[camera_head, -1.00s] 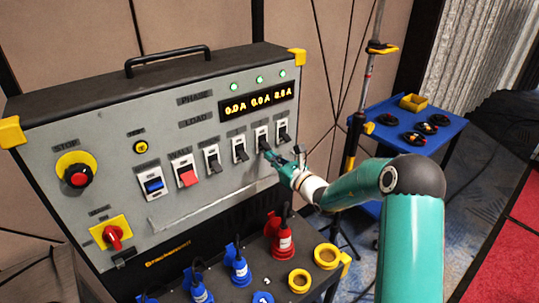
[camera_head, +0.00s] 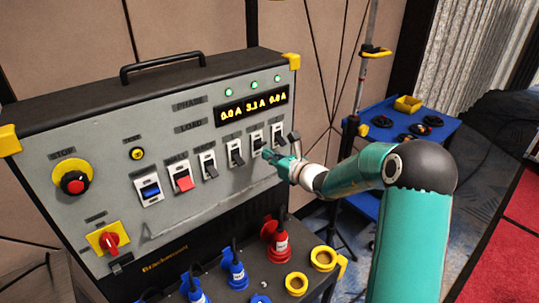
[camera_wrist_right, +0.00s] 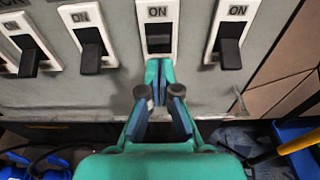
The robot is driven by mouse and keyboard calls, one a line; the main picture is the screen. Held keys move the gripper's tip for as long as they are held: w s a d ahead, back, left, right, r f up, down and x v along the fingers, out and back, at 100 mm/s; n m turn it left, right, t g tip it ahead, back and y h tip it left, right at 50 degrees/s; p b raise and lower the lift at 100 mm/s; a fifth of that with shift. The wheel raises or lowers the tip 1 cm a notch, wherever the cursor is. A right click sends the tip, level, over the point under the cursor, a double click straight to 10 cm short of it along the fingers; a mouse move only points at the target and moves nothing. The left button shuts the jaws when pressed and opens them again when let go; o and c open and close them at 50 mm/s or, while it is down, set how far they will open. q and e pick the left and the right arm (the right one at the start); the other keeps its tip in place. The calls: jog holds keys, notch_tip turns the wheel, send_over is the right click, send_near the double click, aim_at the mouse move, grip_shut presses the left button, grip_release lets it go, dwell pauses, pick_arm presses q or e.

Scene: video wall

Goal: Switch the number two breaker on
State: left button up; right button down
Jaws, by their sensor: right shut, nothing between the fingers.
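A grey control panel (camera_head: 110,195) carries a row of black-lever breakers. In the right wrist view the third breaker (camera_wrist_right: 158,38) from the left is straight ahead of the fingers; its lever looks raised under the ON label. The breakers beside it (camera_wrist_right: 90,50), (camera_wrist_right: 230,50) have levers hanging down. The breaker numbers cannot be read. My right gripper (camera_wrist_right: 158,68) is shut and empty, its tips just below that third lever; contact cannot be told. It shows in the head view (camera_head: 270,156) at the same breaker. My left gripper is out of view.
A display (camera_head: 253,105) reads about 0.0 A, 3.3 A, 0.0 A under green lamps. A blue switch (camera_head: 150,190), a red switch (camera_head: 184,182) and a red stop button (camera_head: 73,182) are to the left. Plugs (camera_head: 278,243) stand below. A blue table (camera_head: 440,130) is behind right.

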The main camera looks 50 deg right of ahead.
notch_tip(320, 180, down, 4)
jog(key=s+b, duration=0.2)
jog(key=b, duration=0.3)
jog(key=s+a+r, duration=0.1)
jog(key=s+r, duration=0.5)
jog(key=r, duration=0.1)
jog(key=shift+s+r, duration=0.35)
jog(key=shift+r, duration=0.05)
jog(key=shift+a, duration=0.1)
